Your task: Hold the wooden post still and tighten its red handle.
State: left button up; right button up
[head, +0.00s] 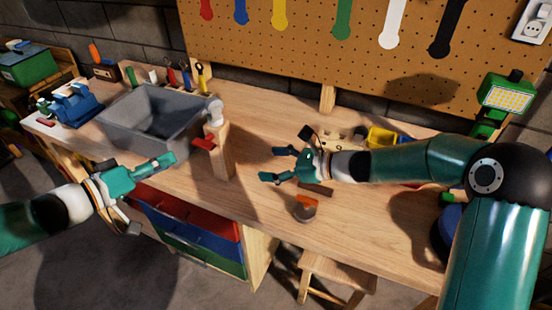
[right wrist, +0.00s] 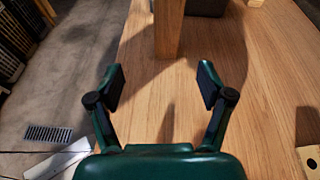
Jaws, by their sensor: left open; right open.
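The wooden post (head: 219,158) stands upright on the workbench, just right of the grey tub, with a pale round piece at its top. Its red handle (head: 204,143) sticks out on the left side. My left gripper (head: 152,193) is open and empty at the bench's front edge, left of the post and apart from it. My right gripper (head: 270,164) is open and empty to the right of the post, fingers pointing towards it. In the right wrist view the lower post (right wrist: 168,30) stands beyond the open fingers (right wrist: 162,83); the red handle is not seen there.
A grey tub (head: 140,140) stands left of the post. An orange-topped round item (head: 305,207) lies near the front edge, below my right gripper. A blue vise (head: 75,104) is at far left and a yellow bin (head: 382,137) behind my right arm. Bench between post and right gripper is clear.

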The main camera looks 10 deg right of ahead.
aim_at(229, 157)
jog(key=shift+m+t, duration=0.3)
jog(key=shift+m, duration=0.2)
jog(key=x, duration=1.6)
jog(key=shift+w+f, duration=0.1)
jog(key=shift+w, duration=0.45)
